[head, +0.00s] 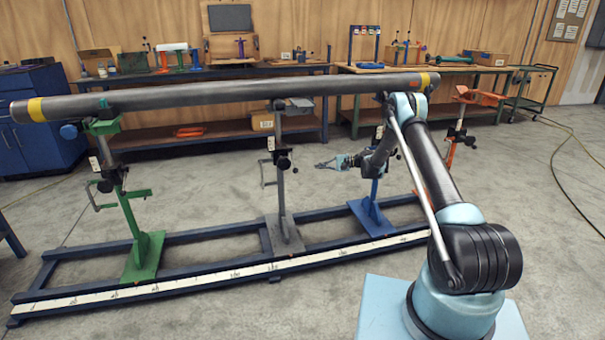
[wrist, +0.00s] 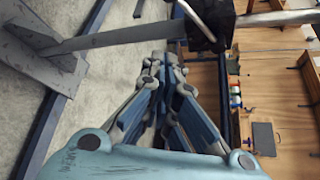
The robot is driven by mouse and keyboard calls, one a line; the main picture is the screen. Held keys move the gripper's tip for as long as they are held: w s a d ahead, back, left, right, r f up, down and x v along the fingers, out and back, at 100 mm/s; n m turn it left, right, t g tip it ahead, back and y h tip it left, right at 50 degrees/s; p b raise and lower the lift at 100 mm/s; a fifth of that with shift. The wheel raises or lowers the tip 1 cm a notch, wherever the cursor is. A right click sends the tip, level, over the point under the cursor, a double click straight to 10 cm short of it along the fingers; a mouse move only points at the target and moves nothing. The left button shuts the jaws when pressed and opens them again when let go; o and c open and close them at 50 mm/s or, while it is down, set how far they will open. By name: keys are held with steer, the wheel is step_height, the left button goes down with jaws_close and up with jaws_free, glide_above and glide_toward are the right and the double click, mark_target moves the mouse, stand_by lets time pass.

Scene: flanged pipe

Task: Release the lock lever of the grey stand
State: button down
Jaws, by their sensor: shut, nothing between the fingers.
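The grey stand (head: 281,205) stands upright in the middle of the head view, under the long pipe (head: 220,94). It has a black collar with a knob (head: 284,161) partway up its post and a thin bent handle (head: 264,172) on its left. In the wrist view the post (wrist: 120,38) runs sideways to the black collar (wrist: 208,28). A bright metal rod (wrist: 190,10) sticks out of the collar; I cannot tell if it is the lock lever. My gripper (head: 319,166) is right of the post, apart from the collar. Its fingers (wrist: 166,60) are shut and empty.
A green stand (head: 138,220) is at the left, a blue stand (head: 373,205) just behind my gripper, and an orange stand (head: 455,140) at the right. A dark blue rail frame (head: 200,237) carries stands. Benches with tools line the back wall. Open floor lies in front.

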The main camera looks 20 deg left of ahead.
steer(key=shift+a+f, duration=0.2)
steer(key=shift+f, duration=0.3)
steer(key=shift+s, duration=0.1)
steer(key=w+x, duration=0.1)
steer(key=x, duration=0.9)
steer(key=shift+s+d+r, duration=0.2)
steer(key=shift+s+r, duration=0.1)
steer(key=shift+s, duration=0.45)
steer(key=shift+s+d+r, duration=0.15)
steer(key=shift+s+r, duration=0.2)
steer(key=shift+s, duration=0.35)
steer(key=shift+s+d+r, duration=0.2)
steer(key=shift+s+r, duration=0.1)
steer(key=shift+s, duration=0.45)
steer(key=shift+d, duration=0.1)
